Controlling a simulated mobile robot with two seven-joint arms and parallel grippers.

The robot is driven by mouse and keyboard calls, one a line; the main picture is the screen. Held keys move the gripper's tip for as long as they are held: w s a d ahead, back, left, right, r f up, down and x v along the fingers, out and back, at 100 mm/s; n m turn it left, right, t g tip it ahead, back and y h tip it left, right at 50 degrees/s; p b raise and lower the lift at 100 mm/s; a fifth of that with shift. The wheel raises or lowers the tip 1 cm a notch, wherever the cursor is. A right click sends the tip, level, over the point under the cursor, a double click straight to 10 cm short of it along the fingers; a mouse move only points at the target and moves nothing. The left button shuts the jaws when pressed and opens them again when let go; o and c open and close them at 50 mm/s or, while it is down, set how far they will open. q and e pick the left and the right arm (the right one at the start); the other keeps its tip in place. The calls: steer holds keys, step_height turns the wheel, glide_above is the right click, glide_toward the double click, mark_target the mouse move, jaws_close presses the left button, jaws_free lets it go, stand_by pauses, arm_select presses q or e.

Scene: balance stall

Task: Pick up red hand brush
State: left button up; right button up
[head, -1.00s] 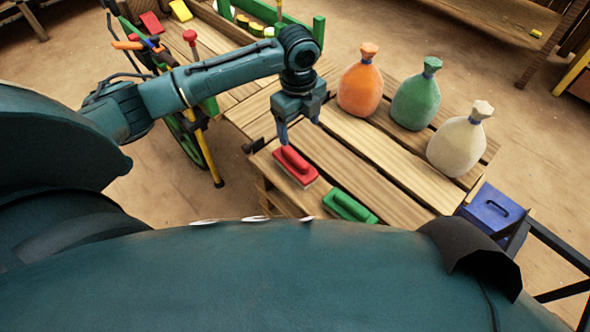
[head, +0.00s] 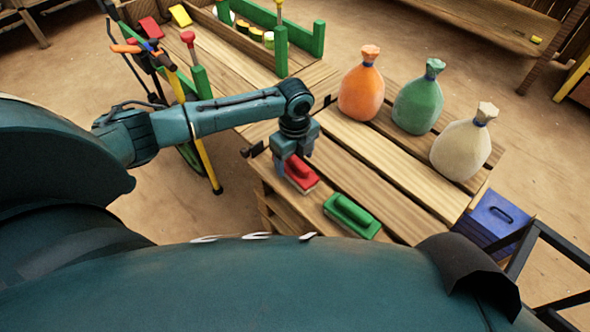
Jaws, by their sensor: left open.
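The red hand brush (head: 301,174) lies on the wooden table (head: 400,215) near its front left edge. My left gripper (head: 293,166) is open and points down right at the brush, with its fingers around or just above the red handle. The gripper partly covers the brush's far end. I cannot tell whether the fingers touch it. My right gripper is out of view.
A green hand brush (head: 351,215) lies to the right of the red one. Orange (head: 361,88), green (head: 417,100) and cream (head: 461,146) sacks stand at the back right. A blue box (head: 492,217) is beyond the right edge. A green-framed tray (head: 235,40) is behind my arm.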

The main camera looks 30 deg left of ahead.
arm_select(q)
steer(key=shift+f, duration=0.6)
steer(key=c, duration=1.2)
steer(key=shift+o, duration=0.2)
steer(key=shift+r, duration=0.1)
step_height(320, 180, up, 10)
steer(key=shift+p, duration=1.1)
